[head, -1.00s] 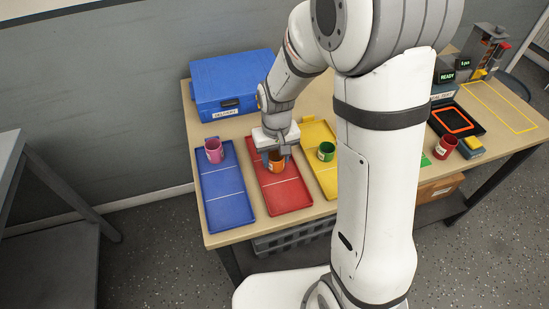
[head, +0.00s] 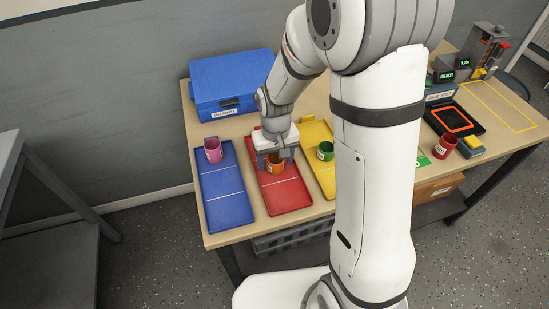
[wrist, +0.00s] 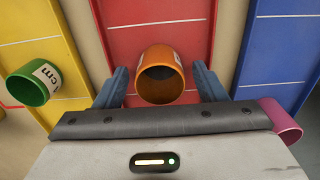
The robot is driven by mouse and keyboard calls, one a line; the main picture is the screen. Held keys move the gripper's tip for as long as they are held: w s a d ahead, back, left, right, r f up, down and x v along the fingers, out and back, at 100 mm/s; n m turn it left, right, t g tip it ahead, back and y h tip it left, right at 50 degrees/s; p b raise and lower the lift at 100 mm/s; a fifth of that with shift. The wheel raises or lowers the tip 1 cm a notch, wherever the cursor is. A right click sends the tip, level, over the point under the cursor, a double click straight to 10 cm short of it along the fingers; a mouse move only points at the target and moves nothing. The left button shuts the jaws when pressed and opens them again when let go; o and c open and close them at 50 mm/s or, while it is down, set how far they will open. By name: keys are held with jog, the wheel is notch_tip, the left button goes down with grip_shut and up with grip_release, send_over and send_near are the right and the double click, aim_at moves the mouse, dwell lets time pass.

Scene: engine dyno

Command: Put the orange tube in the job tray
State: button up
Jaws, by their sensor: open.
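The orange tube (head: 275,164) stands on the red tray (head: 289,196), near its back end. My gripper (head: 275,160) is above the tube and pointed down. In the wrist view the orange tube (wrist: 160,77) lies between my two open fingers (wrist: 160,88), with a gap on each side. Its open mouth faces the camera. I cannot tell which tray is the job tray.
A pink tube (head: 213,150) stands on the blue tray (head: 226,197) to the left. A green tube (head: 325,151) stands on the yellow tray (head: 318,133) to the right. A blue delivery box (head: 232,83) is behind. A red tube (head: 444,147) stands farther right.

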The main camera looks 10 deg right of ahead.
aim_at(275, 157)
notch_tip(275, 157, up, 11)
jog(key=s+d+r+m+t, duration=0.1)
jog(key=s+d+r, duration=0.2)
jog(key=s, duration=0.4)
jog(key=s+d+r+m+t, duration=0.1)
jog(key=s+d+r, duration=0.2)
jog(key=s+d, duration=0.3)
jog(key=shift+s+r+t+p, duration=0.2)
jog(key=shift+s+t+p, duration=0.15)
jog(key=shift+s, duration=0.55)
jog(key=shift+s, duration=0.1)
